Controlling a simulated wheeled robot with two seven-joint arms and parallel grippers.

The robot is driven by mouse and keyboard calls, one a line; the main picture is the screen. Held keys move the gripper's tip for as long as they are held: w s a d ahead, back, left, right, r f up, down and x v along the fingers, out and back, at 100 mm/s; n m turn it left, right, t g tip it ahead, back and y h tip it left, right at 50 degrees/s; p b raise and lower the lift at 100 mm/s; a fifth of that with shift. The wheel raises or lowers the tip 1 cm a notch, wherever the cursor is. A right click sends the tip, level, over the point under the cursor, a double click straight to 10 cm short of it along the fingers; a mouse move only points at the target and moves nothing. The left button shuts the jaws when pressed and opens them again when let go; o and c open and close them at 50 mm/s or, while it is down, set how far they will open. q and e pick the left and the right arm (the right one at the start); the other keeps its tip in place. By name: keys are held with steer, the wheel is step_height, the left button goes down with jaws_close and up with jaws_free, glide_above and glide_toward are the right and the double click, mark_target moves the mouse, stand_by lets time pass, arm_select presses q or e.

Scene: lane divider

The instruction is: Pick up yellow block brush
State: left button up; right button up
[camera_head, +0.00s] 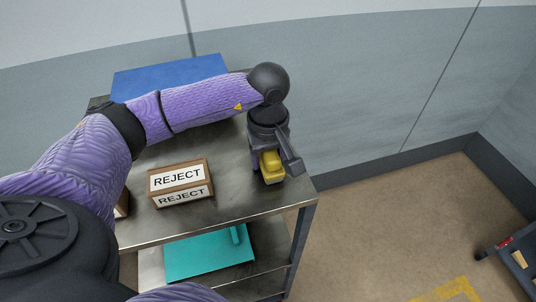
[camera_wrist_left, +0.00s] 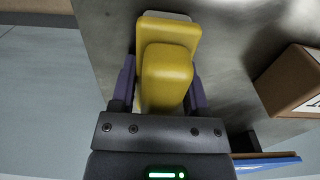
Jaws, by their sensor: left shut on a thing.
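The yellow block brush (camera_head: 271,164) is at the right end of the metal table's top. In the left wrist view the brush (camera_wrist_left: 167,72) fills the space between the fingers, with a pale edge showing at its far end. My left gripper (camera_head: 272,160) comes down over it from above and is shut on it. The wrist view shows the left gripper's (camera_wrist_left: 164,90) dark fingers on both sides of the brush. I cannot tell whether the brush touches the tabletop. My right gripper is not in view.
A wooden block labelled REJECT (camera_head: 181,183) stands on the metal table (camera_head: 228,209), left of the brush. A blue flat item (camera_head: 170,76) lies at the back left. A teal item (camera_head: 209,257) sits on the lower shelf. Open floor (camera_head: 385,220) lies right of the table.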

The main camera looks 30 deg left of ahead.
arm_select(q)
jaws_close()
step_height(320, 180, up, 10)
steer(key=shift+r, duration=0.1)
